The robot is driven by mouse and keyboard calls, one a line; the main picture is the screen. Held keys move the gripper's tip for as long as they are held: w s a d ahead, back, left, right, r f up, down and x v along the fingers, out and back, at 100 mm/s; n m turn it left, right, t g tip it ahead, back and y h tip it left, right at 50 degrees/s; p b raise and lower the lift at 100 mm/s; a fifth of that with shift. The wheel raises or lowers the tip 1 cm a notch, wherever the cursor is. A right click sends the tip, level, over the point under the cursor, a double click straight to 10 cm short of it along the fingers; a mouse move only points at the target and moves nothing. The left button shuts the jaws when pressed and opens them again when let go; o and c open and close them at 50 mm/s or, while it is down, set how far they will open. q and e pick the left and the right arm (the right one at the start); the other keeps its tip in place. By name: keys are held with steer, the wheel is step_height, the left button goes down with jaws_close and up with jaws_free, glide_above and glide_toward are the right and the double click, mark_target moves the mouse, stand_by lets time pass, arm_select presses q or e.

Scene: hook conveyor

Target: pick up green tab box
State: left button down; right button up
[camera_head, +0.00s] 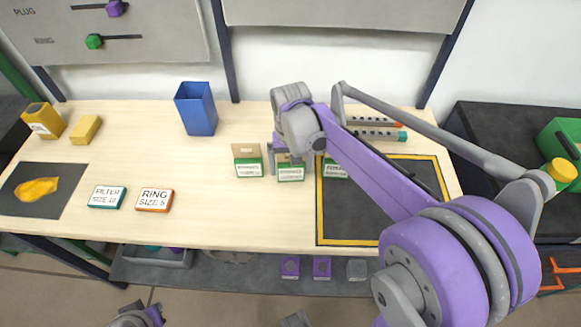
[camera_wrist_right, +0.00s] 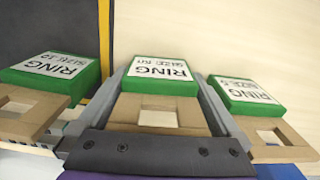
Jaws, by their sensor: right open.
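Several green tab boxes with white labels and brown cardboard tabs stand in a row: the left one (camera_head: 248,169), the middle one (camera_head: 291,174) and the right one (camera_head: 336,171), by the dark mat. In the right wrist view the middle box (camera_wrist_right: 160,72) lies between my right gripper's fingers (camera_wrist_right: 163,95), with its tab toward the palm. The fingers are open, one along each side; whether they touch the box is unclear. Neighbouring green boxes (camera_wrist_right: 55,68) and (camera_wrist_right: 247,92) sit close outside each finger.
A dark mat with yellow border (camera_head: 345,225) lies right of the boxes, with peg-like tools (camera_head: 375,134) behind. A blue bin (camera_head: 196,108) stands at the back. Filter box (camera_head: 107,197) and orange ring box (camera_head: 154,200) lie left. The table's middle front is clear.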

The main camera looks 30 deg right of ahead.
steer(key=c, duration=1.1)
